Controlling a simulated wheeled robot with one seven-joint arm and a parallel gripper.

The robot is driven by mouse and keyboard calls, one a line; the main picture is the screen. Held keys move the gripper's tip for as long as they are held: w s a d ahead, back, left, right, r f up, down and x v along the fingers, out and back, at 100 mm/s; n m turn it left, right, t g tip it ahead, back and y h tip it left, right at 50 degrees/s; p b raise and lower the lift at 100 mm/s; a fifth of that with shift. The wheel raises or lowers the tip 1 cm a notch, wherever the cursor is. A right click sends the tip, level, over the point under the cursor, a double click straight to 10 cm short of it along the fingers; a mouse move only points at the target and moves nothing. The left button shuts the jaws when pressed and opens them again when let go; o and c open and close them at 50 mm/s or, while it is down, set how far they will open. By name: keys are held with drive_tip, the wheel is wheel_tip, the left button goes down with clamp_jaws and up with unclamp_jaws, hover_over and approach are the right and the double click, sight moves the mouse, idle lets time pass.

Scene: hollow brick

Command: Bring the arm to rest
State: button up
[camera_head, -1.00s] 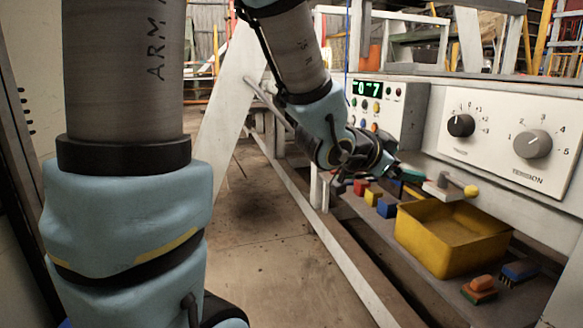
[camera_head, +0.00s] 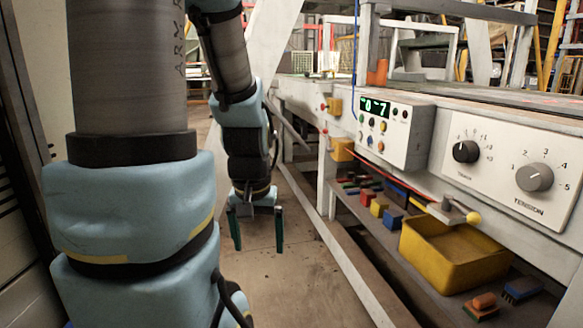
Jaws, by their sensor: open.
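My gripper (camera_head: 257,240) hangs at the end of my arm (camera_head: 240,125), left of the machine's white frame. It points down over the floor, its two dark green fingers spread apart with nothing between them. The forearm above it runs almost straight down. My large upper arm link (camera_head: 130,85) fills the left of the view and hides part of the scene behind it.
The machine has a display box (camera_head: 393,132) and a dial panel (camera_head: 510,160). Below, a yellow bin (camera_head: 455,265), several coloured blocks and brushes (camera_head: 482,305) lie on a low shelf. A slanted white rail (camera_head: 330,238) borders the shelf. Bare floor (camera_head: 285,290) lies under my gripper.

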wheel_tip(320, 180, up, 14)
drive_tip(key=p, duration=1.2)
drive_tip(key=shift+c, duration=0.4)
